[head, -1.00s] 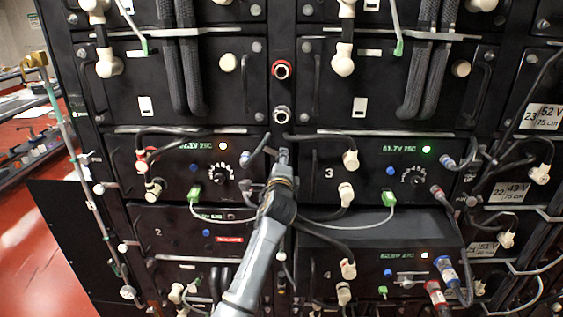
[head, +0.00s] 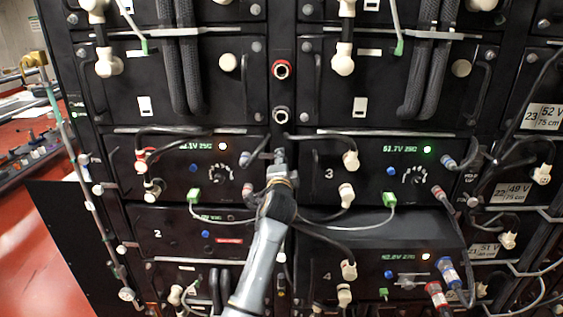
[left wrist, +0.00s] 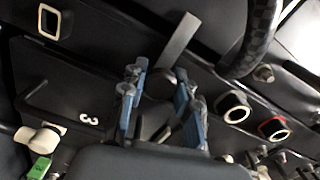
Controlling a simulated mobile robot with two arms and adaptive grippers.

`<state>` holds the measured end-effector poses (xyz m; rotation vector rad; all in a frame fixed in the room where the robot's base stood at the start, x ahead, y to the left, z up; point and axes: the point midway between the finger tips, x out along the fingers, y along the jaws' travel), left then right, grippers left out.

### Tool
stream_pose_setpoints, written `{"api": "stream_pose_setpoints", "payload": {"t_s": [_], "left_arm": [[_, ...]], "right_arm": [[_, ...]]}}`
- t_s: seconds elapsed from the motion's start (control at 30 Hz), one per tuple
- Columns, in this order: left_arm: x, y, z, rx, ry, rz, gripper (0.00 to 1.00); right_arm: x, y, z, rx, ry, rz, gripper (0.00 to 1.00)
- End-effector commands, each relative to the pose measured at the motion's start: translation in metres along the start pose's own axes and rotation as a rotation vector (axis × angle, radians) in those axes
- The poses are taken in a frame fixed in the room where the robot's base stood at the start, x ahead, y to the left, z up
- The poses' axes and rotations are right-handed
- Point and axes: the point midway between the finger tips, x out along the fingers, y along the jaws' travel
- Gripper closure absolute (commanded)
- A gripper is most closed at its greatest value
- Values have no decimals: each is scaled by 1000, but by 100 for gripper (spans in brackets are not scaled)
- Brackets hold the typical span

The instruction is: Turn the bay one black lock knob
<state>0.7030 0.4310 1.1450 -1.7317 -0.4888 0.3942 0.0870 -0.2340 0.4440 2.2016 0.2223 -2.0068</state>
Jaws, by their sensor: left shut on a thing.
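My left gripper (head: 279,158) reaches up from below to the dark upright between the upper left module (head: 170,180) and the module marked 3 (head: 322,190). In the left wrist view, its two blue-padded fingers (left wrist: 162,112) are shut on a small black part between them, which I take for the black lock knob (left wrist: 153,122). The fingers and gripper body cover much of the knob, and its turned angle is hard to read. In the head view the gripper hides it. My right gripper is not in view.
A thin grey cable (head: 325,227) crosses behind my forearm. Black handles and cables flank the gripper on both sides. Red-ringed (head: 281,69) and pale (head: 281,115) round sockets sit above it on the upright.

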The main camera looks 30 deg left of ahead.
Motion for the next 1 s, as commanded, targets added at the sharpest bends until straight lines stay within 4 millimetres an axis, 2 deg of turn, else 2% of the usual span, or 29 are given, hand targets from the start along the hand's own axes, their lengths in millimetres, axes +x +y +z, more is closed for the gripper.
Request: {"api": "stream_pose_setpoints", "payload": {"t_s": [0.27, 0.3, 0.4, 0.77, 0.87, 1.0], "left_arm": [[0, 1, 0, -2, -1, 3, 100], [0, 1, 0, -2, -1, 3, 63], [0, 1, 0, -2, 0, 3, 46], [-4, 1, 0, 0, 0, 1, 46], [-14, 1, 0, 1, 0, 2, 46], [-39, 2, 0, 0, 1, 2, 46]], "right_arm": [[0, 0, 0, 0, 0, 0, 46], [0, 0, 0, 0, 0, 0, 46], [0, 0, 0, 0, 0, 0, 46], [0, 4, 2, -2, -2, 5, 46], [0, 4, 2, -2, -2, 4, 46], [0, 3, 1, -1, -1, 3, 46]]}}
